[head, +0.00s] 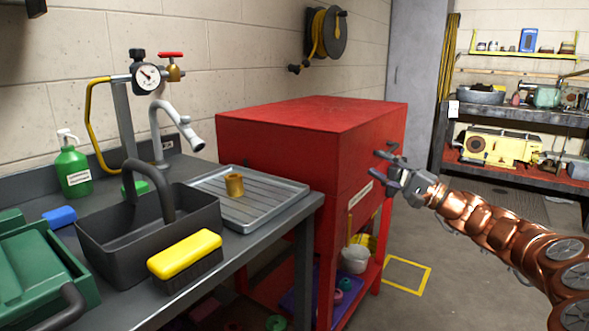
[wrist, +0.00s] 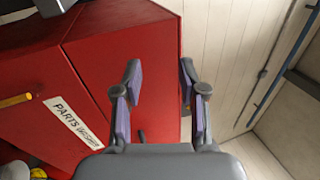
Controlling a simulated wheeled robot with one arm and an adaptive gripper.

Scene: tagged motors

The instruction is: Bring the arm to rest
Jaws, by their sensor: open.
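My gripper (head: 390,171) is at the end of my copper-coloured arm, which reaches in from the right in the head view. It is in front of the right side of a red parts washer cabinet (head: 340,185). In the wrist view my gripper (wrist: 160,95) shows two grey fingers with purple pads, spread apart with nothing between them. Behind the fingers are the red cabinet (wrist: 130,60) with a "PARTS WASHER" label (wrist: 75,122) and a pale wall (wrist: 225,50). I cannot tell the exact gap between the fingers and the cabinet.
A dark bench (head: 262,240) on the left holds a drip tray (head: 285,190) with a brass piece (head: 234,185), a black caddy (head: 150,225), a yellow-topped brush (head: 185,254) and a green bottle (head: 73,168). A shelf (head: 520,120) stands at the back right. Floor (head: 405,230) below the gripper is open.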

